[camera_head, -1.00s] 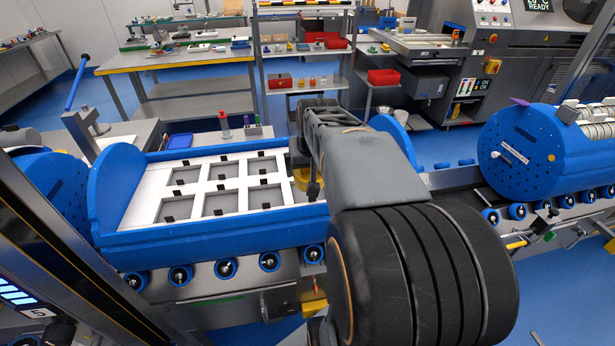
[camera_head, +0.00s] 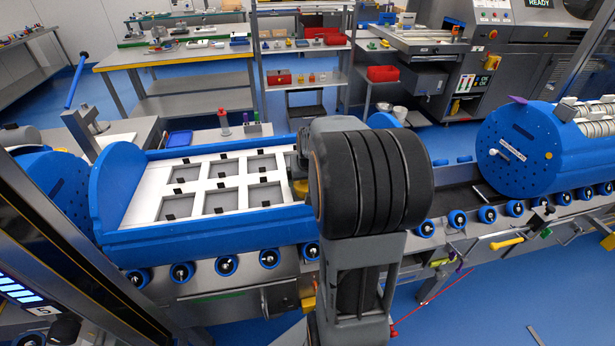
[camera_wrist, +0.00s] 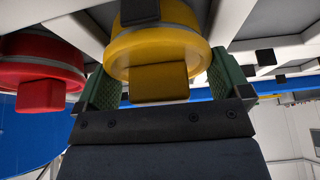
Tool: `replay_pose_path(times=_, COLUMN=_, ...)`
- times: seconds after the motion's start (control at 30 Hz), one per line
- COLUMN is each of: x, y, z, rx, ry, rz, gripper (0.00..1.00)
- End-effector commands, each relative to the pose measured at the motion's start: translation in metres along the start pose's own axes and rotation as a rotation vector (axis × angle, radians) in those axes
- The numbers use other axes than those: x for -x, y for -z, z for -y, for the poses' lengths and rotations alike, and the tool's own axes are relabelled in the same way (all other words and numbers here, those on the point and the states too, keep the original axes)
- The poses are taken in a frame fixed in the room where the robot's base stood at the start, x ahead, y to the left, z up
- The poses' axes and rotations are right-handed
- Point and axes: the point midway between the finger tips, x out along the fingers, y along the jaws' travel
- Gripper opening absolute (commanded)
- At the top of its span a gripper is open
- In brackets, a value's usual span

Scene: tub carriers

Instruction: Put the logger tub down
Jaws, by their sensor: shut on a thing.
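A yellow round tub (camera_wrist: 150,48) with a block-shaped yellow grip is held in my gripper (camera_wrist: 163,82). The green-padded fingers sit on either side of the grip. I see no label that says whether this is the logger tub. In the head view a bit of yellow (camera_head: 300,187) shows at the right of the white frame, mostly hidden by my arm. A red tub (camera_wrist: 40,72) is beside the yellow one in the wrist view. The blue carrier (camera_head: 210,234) holds a white frame (camera_head: 147,197) with several grey square openings. I cannot tell whether the yellow tub touches the frame.
The carrier sits on a roller conveyor with blue rollers (camera_head: 226,265). A blue drum-shaped carrier (camera_head: 520,160) stands to the right on the same line. Benches (camera_head: 180,62) and a shelf rack are behind. A dark post (camera_head: 70,250) is at the front left.

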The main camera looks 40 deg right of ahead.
Motion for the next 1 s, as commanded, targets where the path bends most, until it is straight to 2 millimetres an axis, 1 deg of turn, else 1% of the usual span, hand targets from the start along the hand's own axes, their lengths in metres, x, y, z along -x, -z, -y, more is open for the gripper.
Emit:
replay_pose_path(times=0.27, x=-0.002, y=0.0, z=0.0, rx=0.0, ry=0.0, rz=-0.001, gripper=0.6)
replay_pose_path(times=0.3, x=-0.002, y=-0.001, z=0.0, rx=0.0, ry=0.0, rz=0.0, gripper=0.97)
replay_pose_path(times=0.33, x=-0.001, y=-0.001, z=0.0, rx=0.0, ry=0.0, rz=0.0, gripper=1.0)
replay_pose_path(times=0.53, x=-0.001, y=0.0, z=0.0, rx=0.0, ry=0.0, rz=0.0, gripper=1.0)
replay_pose_path(times=0.67, x=0.005, y=0.001, z=0.0, rx=0.0, ry=0.0, rz=-0.003, gripper=1.0)
replay_pose_path(times=0.77, x=0.018, y=0.001, z=0.0, rx=0.0, ry=0.0, rz=-0.006, gripper=1.0)
replay_pose_path(times=1.0, x=0.066, y=0.001, z=0.0, rx=0.0, ry=-0.001, rz=-0.006, gripper=1.0)
